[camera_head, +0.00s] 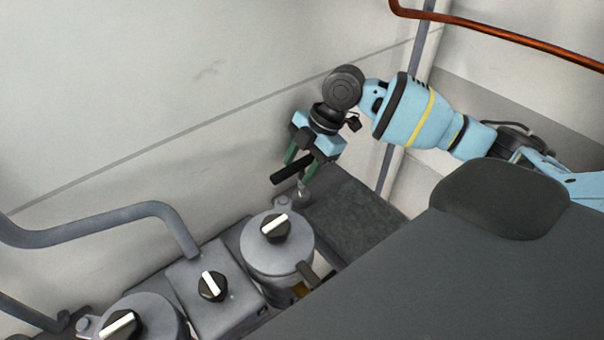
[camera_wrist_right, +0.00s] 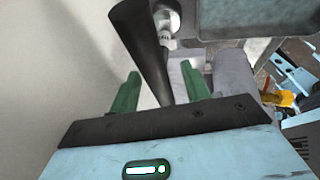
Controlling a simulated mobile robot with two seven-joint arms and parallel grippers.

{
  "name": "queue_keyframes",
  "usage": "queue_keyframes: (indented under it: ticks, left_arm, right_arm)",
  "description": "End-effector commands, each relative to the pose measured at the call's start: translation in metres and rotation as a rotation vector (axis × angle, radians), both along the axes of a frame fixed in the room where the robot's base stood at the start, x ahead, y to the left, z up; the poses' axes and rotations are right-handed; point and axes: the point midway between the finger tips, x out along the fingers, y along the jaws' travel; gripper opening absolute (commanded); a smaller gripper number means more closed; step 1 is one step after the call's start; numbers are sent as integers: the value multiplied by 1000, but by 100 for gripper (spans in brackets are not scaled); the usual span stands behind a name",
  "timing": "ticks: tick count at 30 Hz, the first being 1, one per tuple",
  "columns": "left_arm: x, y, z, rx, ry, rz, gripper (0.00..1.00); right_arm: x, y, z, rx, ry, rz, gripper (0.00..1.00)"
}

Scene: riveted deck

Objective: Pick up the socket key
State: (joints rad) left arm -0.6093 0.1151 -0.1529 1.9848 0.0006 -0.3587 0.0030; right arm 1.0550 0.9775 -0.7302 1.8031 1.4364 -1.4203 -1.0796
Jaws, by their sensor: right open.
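The socket key has a thick black handle (camera_head: 287,173) and a short metal shank (camera_head: 302,190) below it, near a grey housing. In the right wrist view the handle (camera_wrist_right: 147,48) runs from the top edge down between the green fingers, and a pale metal part (camera_wrist_right: 166,24) shows beside it. My right gripper (camera_head: 299,169) points down over the key, its fingers apart. In the wrist view its fingertips (camera_wrist_right: 160,73) lie on either side of the handle; I cannot tell whether they touch it. My left gripper is out of view.
Round grey housings with black-and-white knobs (camera_head: 275,228) and a square one (camera_head: 212,286) line the wall. A bent grey pipe (camera_head: 120,213) runs at left. A dark flat surface (camera_head: 355,217) lies beside the key. A copper pipe (camera_head: 510,37) crosses the top right.

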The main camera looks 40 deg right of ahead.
Motion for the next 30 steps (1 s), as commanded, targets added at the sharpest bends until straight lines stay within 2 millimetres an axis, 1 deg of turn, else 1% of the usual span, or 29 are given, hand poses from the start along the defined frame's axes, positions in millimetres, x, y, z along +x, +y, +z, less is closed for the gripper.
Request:
queue_keyframes:
  ticks: [3, 5, 13, 14, 24, 30]
  left_arm:
    - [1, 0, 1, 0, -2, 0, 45]
    - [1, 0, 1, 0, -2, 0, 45]
    - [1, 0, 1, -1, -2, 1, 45]
    - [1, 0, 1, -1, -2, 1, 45]
    - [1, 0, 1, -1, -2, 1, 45]
    - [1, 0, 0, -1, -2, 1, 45]
  right_arm:
    - [2, 6, -12, 0, -1, 0, 47]
    - [3, 7, -16, 0, -1, 0, 47]
    - [3, 8, -18, -1, -2, -1, 47]
    - [3, 8, -18, -1, -2, -1, 44]
    - [3, 8, -18, -1, -2, -1, 0]
    - [4, 8, -17, -1, -4, -1, 0]
